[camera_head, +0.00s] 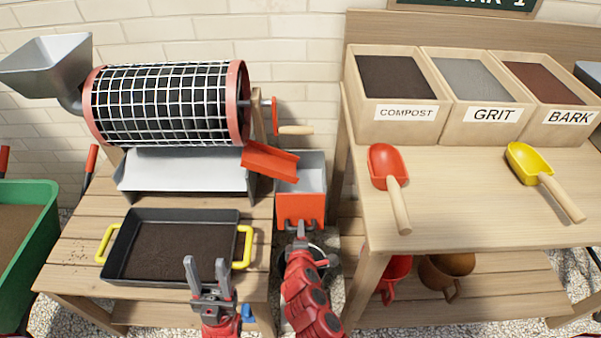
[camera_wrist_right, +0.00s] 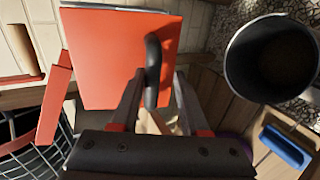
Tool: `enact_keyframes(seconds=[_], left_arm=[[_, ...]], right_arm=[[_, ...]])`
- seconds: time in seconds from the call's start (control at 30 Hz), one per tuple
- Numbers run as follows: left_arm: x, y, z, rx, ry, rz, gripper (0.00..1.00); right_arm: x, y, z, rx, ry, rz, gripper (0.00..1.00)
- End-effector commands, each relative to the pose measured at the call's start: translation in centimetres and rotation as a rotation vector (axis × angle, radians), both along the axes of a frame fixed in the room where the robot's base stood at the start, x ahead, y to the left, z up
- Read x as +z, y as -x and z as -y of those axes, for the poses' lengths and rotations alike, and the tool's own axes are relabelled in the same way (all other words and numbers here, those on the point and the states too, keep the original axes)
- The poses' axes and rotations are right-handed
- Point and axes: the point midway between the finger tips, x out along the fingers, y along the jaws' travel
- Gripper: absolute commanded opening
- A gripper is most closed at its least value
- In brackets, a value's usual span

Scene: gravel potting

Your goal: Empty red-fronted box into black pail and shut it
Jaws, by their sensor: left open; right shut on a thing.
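The red-fronted box (camera_head: 301,207) has grey walls and stands below the red chute of the drum sieve, between the two benches. I see plain grey inside it; its floor is partly hidden. My right gripper (camera_head: 301,234) is shut on the box's dark front handle, and the handle (camera_wrist_right: 153,68) also shows between its fingers in the right wrist view. The black pail (camera_wrist_right: 246,62) is open at the right of that view, apart from the box. In the head view my right arm hides most of the pail. My left gripper (camera_head: 206,270) is open and empty by the tray's front edge.
The drum sieve (camera_head: 165,103) and a black tray (camera_head: 125,268) of soil with yellow handles occupy the left bench. The red chute (camera_head: 270,160) overhangs the box. A red scoop (camera_head: 387,166) and a yellow scoop (camera_head: 528,161) lie on the right bench.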

Motion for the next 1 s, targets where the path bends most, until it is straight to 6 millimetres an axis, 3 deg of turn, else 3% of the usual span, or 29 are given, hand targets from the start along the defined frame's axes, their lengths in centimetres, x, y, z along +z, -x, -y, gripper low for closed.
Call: enact_keyframes(seconds=[0.03,0.63,1.0], left_arm=[[-0.1,0.0,0.0,0.0,0.0,0.0,0.5],[-0.3,0.0,0.0,0.0,0.0,0.0,0.5],[-0.4,0.0,0.0,0.0,0.0,0.0,0.5]], right_arm=[[-1.1,0.6,0.0,0.0,0.0,-0.024,0.0],[-1.5,-1.8,-0.5,0.004,-0.005,-0.017,0.0],[-1.5,-1.9,-0.6,0.007,-0.007,-0.017,0.0]])
